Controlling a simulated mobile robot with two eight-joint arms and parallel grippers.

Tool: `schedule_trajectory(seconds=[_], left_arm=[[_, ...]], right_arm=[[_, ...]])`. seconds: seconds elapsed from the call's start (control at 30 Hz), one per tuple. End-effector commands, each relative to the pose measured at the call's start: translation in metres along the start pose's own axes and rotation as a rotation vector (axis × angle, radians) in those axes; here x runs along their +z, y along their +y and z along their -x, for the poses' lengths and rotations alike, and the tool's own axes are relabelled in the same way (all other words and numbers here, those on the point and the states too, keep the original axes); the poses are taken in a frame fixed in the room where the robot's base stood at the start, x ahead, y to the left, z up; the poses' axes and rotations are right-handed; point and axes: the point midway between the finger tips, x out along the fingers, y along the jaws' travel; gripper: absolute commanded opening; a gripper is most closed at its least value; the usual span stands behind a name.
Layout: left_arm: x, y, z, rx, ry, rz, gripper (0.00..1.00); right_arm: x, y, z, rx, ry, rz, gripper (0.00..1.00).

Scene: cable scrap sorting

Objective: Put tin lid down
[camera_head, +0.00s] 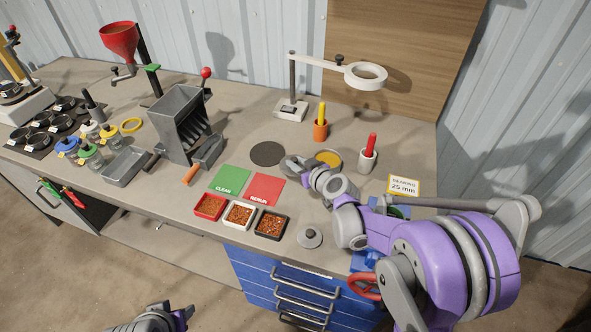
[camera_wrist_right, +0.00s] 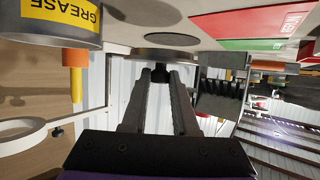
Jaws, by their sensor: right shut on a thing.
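My right gripper (camera_head: 290,165) is shut on the tin lid (camera_wrist_right: 150,55), a flat grey disc held by its dark knob between the fingertips (camera_wrist_right: 160,74). In the head view the gripper hides most or all of the lid. A round dark pad (camera_head: 268,153) lies on the bench just left of the gripper and shows in the wrist view beyond the lid (camera_wrist_right: 172,39). Whether the lid touches the bench is unclear. The open tin with yellow contents (camera_head: 327,157) stands right of the gripper; its GREASE label shows in the wrist view (camera_wrist_right: 62,18). My left gripper (camera_head: 180,316) hangs low, away from the bench.
Green (camera_head: 231,180) and red (camera_head: 266,188) mats lie in front of the pad. Several small trays (camera_head: 240,214) and a grey knobbed disc (camera_head: 310,238) sit near the front edge.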

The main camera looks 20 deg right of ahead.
Motion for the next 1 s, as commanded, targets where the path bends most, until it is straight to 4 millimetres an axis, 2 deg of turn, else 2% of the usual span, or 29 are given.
schedule_trajectory(seconds=[0.2,0.9,0.93,1.0], left_arm=[[0.004,0.0,-0.005,0.0,-0.004,0.0,0.5],[0.011,0.0,-0.011,0.0,-0.008,0.0,0.5],[0.01,0.0,-0.011,0.0,-0.008,0.0,0.5],[0.01,0.0,-0.011,0.0,-0.008,0.0,0.5]], right_arm=[[0.028,0.0,-0.012,0.0,0.0,0.0,0.0],[0.04,0.0,-0.016,0.0,0.0,0.0,0.0],[0.04,0.0,-0.016,0.0,0.0,0.0,0.33],[0.039,0.0,-0.016,0.0,0.0,0.0,0.45]])
